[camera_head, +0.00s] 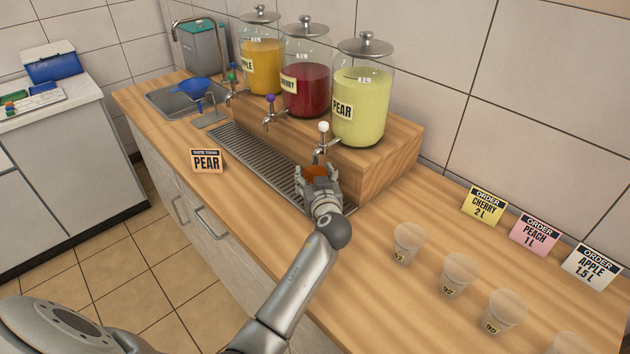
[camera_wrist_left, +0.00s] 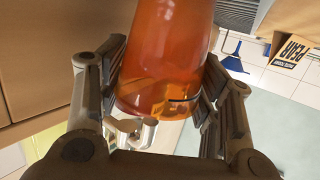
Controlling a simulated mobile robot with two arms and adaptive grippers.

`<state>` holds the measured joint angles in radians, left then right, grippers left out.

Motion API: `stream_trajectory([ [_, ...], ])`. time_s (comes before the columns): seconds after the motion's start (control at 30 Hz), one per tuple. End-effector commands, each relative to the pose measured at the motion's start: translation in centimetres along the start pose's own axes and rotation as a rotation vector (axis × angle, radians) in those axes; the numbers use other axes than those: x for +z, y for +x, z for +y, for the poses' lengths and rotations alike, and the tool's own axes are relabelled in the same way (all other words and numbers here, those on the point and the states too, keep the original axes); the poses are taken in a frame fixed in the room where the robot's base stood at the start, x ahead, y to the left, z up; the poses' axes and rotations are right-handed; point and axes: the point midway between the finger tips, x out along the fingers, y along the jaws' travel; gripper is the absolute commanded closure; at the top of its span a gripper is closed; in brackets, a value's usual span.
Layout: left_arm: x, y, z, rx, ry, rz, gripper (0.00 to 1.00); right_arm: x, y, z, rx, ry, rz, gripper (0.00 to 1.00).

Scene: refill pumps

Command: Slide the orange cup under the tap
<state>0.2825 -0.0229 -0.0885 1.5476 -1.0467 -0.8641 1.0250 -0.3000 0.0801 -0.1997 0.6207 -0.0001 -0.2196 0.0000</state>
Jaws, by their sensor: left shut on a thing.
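The orange cup (camera_head: 316,171) is mostly hidden by my gripper in the head view; in the left wrist view the cup (camera_wrist_left: 165,55) is see-through orange and fills the space between the fingers. My left gripper (camera_head: 319,178) is shut on it, at the right end of the drip grate (camera_head: 255,159). The cup is close to the tap (camera_head: 324,143) with the white knob on the pear jar (camera_head: 360,95). I cannot tell whether it is exactly under the spout. My right gripper is not in view.
The cherry jar (camera_head: 305,75) and apple jar (camera_head: 262,60) stand left on the wooden step (camera_head: 385,158). A PEAR sign (camera_head: 207,161) stands at the counter's front edge. Several clear cups (camera_head: 408,243) and order cards (camera_head: 484,206) are on the right. A blue funnel (camera_head: 194,89) is near the sink.

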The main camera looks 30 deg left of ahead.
Motion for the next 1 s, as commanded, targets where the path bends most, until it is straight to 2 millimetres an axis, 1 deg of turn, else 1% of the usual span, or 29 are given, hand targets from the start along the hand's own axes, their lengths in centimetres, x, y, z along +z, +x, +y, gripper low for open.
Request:
stream_trajectory([
  [0.03,0.1,0.2,0.1,0.0,-0.001,-0.001,0.63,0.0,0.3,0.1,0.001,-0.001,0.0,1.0],
  [0.27,0.0,0.3,0.1,0.0,0.0,-0.001,0.63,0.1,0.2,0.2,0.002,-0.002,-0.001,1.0],
  [0.3,0.0,0.3,0.1,0.0,0.0,-0.001,0.38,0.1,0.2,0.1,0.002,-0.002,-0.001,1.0],
  [0.47,0.0,0.3,0.1,0.0,0.0,-0.001,0.18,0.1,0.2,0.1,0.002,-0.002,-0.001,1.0],
  [0.5,0.0,0.3,0.1,0.0,0.0,-0.001,0.16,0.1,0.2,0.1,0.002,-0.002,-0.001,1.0],
  [0.83,0.0,0.2,0.1,0.0,0.0,-0.001,0.16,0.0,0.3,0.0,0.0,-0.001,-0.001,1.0],
  [0.93,0.1,-0.5,0.1,0.001,-0.001,-0.002,0.16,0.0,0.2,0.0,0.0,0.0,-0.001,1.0],
  [1.0,0.1,-1.4,0.1,0.001,-0.001,-0.003,0.16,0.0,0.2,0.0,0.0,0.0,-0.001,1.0],
])
